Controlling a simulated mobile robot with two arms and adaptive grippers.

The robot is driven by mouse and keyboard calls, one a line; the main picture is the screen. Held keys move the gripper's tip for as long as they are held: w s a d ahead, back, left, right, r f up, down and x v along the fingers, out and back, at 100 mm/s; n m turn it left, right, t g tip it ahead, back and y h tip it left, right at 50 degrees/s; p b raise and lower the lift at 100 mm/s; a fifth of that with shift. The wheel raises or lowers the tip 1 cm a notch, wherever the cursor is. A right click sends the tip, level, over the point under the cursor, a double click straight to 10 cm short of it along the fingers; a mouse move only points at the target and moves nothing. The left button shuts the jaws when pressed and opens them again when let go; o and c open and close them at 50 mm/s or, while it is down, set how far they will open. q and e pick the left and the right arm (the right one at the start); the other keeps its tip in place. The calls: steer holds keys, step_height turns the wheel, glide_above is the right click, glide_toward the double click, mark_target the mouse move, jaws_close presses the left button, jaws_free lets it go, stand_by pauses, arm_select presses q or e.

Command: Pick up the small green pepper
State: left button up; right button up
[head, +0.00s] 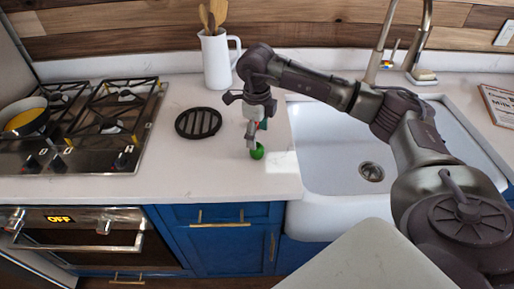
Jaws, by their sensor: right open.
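The small green pepper (257,152) sits on the white countertop (200,172), left of the sink. My right gripper (252,143) points down directly at the pepper, with its fingers at the pepper's upper left side. The gripper is open; its fingers partly overlap the pepper in the picture, and I cannot tell whether they touch it. My right arm reaches in from the right across the sink. My left gripper is not in view.
A dark round trivet (198,122) lies left of the gripper. A white pitcher (217,60) with wooden utensils stands behind. A gas stove (122,159) with a pan (22,116) is at left. The white sink (325,180) and its faucet (378,50) are at right.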

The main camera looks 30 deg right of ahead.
mark_target(258, 146)
step_height(258, 146, down, 3)
steer(key=shift+w+f+p, duration=0.1)
steer(key=shift+p, duration=0.65)
step_height(258, 146, down, 3)
steer(key=shift+d+r+p, duration=0.1)
steer(key=shift+r+p, duration=0.1)
steer(key=shift+p, duration=0.25)
steer(key=shift+f, duration=0.35)
steer(key=shift+w+f, duration=0.1)
steer(key=shift+f, duration=0.1)
steer(key=c, duration=1)
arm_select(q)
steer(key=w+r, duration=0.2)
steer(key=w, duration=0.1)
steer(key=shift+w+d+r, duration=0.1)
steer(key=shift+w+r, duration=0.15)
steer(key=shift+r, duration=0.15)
arm_select(e)
steer(key=shift+c, duration=0.6)
steer(key=shift+r, duration=0.1)
